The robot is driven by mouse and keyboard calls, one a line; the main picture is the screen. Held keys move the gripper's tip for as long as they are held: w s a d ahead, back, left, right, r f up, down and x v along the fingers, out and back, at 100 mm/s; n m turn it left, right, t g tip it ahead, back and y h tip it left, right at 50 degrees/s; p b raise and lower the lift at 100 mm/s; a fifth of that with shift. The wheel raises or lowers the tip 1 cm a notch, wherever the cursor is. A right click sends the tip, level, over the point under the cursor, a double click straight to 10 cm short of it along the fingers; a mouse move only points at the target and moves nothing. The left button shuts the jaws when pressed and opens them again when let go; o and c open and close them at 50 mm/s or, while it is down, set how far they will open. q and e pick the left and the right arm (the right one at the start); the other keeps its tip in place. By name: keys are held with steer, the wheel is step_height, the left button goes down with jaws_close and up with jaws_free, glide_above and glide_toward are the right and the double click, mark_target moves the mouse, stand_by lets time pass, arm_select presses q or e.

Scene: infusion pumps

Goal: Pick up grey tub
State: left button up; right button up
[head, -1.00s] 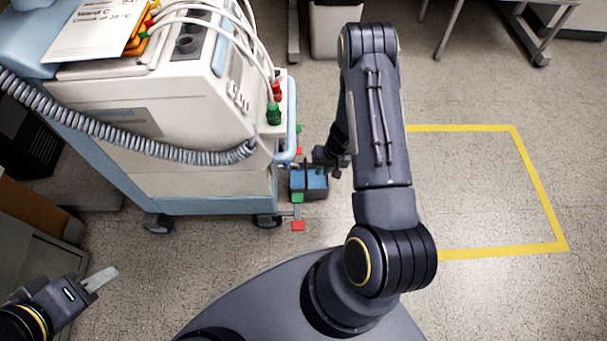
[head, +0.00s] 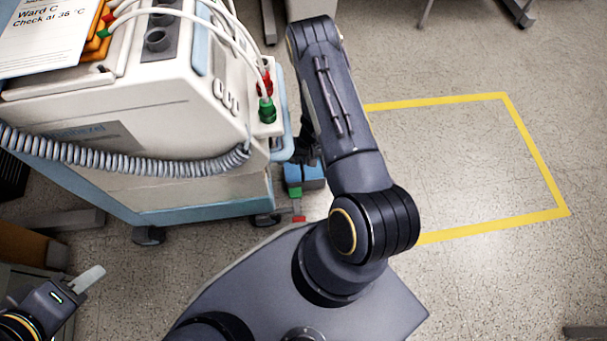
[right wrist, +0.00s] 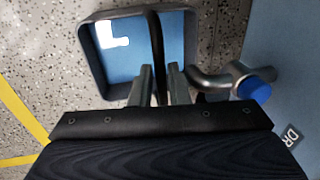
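The grey tub (right wrist: 88,70) stands on the floor beside the cart. It has a blue inside with a white L-shaped mark and a black handle (right wrist: 154,30) across it. It also shows in the head view (head: 313,183), partly hidden by my right arm. My right gripper (right wrist: 160,72) is over the tub, with one finger on each side of the handle. The gaps to the handle look very narrow; I cannot tell whether the fingers grip it. My left gripper (head: 90,279) is empty at the lower left, its fingers seemingly together, far from the tub.
A white and blue pump cart (head: 150,150) with hoses stands just left of the tub. A grey bent tube with a blue cap (right wrist: 255,90) is close to the right finger. A yellow floor outline (head: 535,150) encloses bare floor at the right.

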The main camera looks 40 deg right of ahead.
steer(key=shift+f, duration=0.25)
jaws_close()
steer(key=shift+r, duration=0.1)
stand_by(1.2)
